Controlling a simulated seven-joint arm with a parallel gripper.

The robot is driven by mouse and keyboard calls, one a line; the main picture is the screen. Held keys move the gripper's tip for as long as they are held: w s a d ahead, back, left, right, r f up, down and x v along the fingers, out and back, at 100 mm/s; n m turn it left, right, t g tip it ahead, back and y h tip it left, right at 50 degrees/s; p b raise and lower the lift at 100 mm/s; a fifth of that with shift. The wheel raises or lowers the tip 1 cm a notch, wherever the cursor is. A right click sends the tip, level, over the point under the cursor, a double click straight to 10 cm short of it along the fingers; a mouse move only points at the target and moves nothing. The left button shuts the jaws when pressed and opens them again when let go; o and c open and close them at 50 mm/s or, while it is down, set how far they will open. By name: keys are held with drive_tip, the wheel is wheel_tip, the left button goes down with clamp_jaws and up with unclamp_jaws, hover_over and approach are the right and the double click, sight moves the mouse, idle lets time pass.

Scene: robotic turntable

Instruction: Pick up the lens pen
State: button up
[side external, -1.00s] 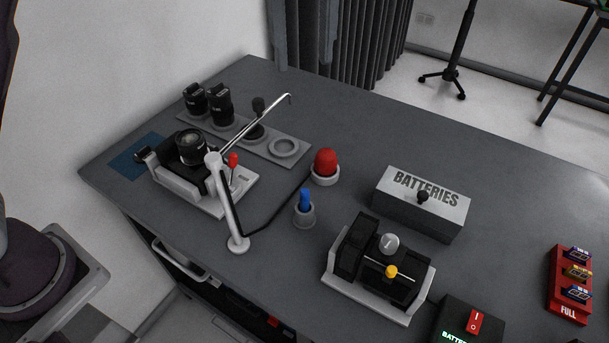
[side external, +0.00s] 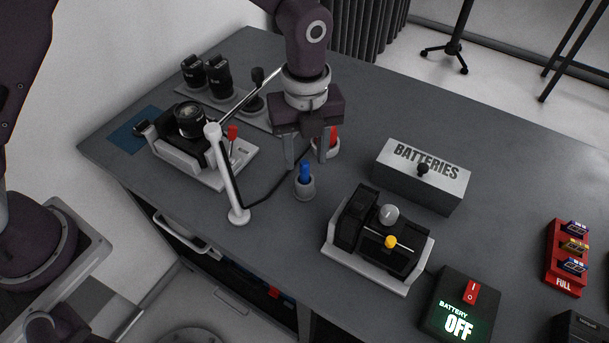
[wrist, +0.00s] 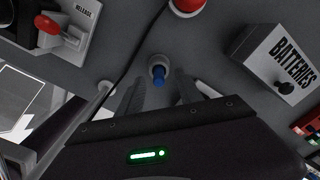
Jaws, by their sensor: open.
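The lens pen appears to be the short blue object (side external: 305,172) standing upright in a small round grey holder (side external: 305,188) on the dark table. It also shows in the wrist view (wrist: 158,73), just beyond the fingers and roughly between their lines. My gripper (side external: 307,164) points down with its two fingers apart, empty, above and slightly behind the blue pen. The pen's lower part is hidden in the holder. The gripper partly hides the red-topped round item (side external: 334,138) behind it.
A white jointed stand (side external: 230,185) with a thin rod and black cable rises left of the pen. A camera on a white mount (side external: 205,165) is further left. The batteries box (side external: 425,180) stands right, and a black device on a white base (side external: 375,260) stands front right.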

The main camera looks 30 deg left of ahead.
sight(305, 162)
drive_tip(key=f, duration=0.3)
drive_tip(key=shift+s+f, duration=0.2)
clamp_jaws()
